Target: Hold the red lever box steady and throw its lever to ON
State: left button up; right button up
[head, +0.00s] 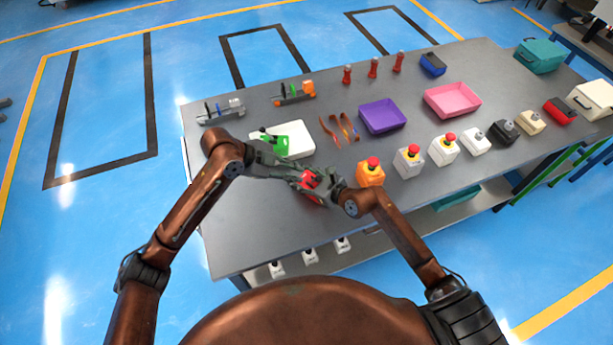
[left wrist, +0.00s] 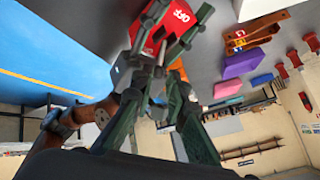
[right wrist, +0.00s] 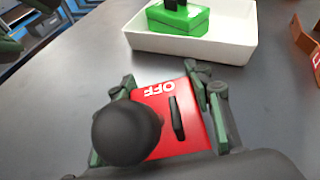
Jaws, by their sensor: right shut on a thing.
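The red lever box (head: 311,180) stands near the front left of the table, between my two grippers. The right wrist view shows its red top (right wrist: 182,138) with a white OFF label, a dark slot and a black ball knob (right wrist: 126,134) leaning towards the camera. My right gripper (right wrist: 173,95) is shut on the box, with a finger on either side. My left gripper (head: 286,175) is just left of the box, with its fingers apart. In the left wrist view the box (left wrist: 168,27) is beyond the left fingers; contact there cannot be told.
A white tray (right wrist: 235,42) with a green lever box (right wrist: 180,18) lies just behind. An orange box with a red button (head: 370,174) stands close to the right. Purple (head: 382,117) and pink (head: 453,100) bins are farther back. The table front left is clear.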

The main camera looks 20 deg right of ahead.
pick_arm(q)
jog(key=shift+v, duration=1.5)
pick_arm(e)
jog(key=shift+r, duration=0.1)
pick_arm(q)
jog(key=shift+f, duration=0.1)
pick_arm(e)
jog(key=o, duration=1.6)
jog(key=shift+s, duration=0.1)
